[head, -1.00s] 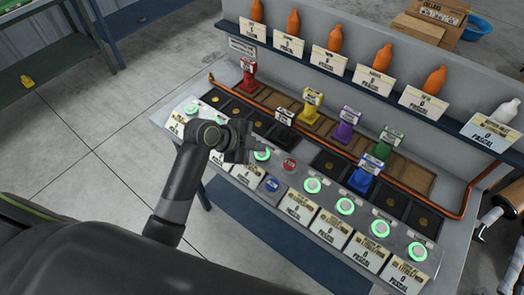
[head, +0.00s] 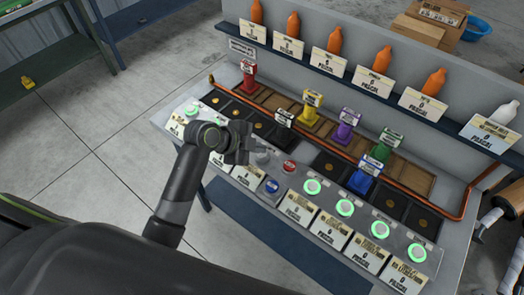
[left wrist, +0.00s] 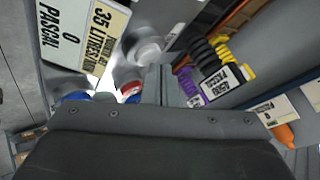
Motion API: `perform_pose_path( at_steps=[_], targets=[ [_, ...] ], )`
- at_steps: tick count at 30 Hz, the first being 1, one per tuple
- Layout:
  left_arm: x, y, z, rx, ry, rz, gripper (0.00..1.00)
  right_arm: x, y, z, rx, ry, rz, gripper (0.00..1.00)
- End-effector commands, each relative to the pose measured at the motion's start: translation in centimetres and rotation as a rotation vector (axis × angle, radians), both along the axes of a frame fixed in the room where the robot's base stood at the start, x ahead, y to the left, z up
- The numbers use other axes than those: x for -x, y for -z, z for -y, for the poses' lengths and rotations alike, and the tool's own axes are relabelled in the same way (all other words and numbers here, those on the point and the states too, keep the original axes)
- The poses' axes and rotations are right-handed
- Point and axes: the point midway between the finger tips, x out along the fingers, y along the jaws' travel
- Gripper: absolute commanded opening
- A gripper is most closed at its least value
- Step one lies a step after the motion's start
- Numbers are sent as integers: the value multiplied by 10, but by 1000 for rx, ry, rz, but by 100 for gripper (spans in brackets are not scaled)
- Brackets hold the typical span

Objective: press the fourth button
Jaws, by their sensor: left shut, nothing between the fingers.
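A sloped grey panel (head: 325,205) carries a row of round buttons, most lit green. The left end button (head: 192,110) is lit green. My left gripper (head: 250,150) is shut and empty over the panel, and my arm hides some buttons to its left. The button at its tip (head: 263,156) looks grey and unlit; it also shows grey in the left wrist view (left wrist: 145,51). I cannot tell whether the fingers touch it. To its right are lit green buttons (head: 312,186), (head: 345,207), (head: 379,229) and (head: 417,252). My right gripper is not in view.
A red button (head: 289,167) and a blue button (head: 271,186) sit close right of the gripper. Behind stand coloured ribbed pieces, including a yellow one (head: 311,108), a copper pipe (head: 462,212) and a shelf of orange bottles (head: 335,40).

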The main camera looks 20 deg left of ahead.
Motion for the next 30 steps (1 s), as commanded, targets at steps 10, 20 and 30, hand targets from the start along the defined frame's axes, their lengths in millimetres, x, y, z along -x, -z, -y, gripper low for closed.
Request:
perform_pose_path(
  at_steps=[10,20,30],
  targets=[
    [0,-9,0,0,-1,1,0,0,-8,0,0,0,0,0],
    [0,-23,0,0,0,1,0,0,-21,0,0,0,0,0],
    [0,-58,0,0,0,2,0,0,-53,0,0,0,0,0]
  ],
)
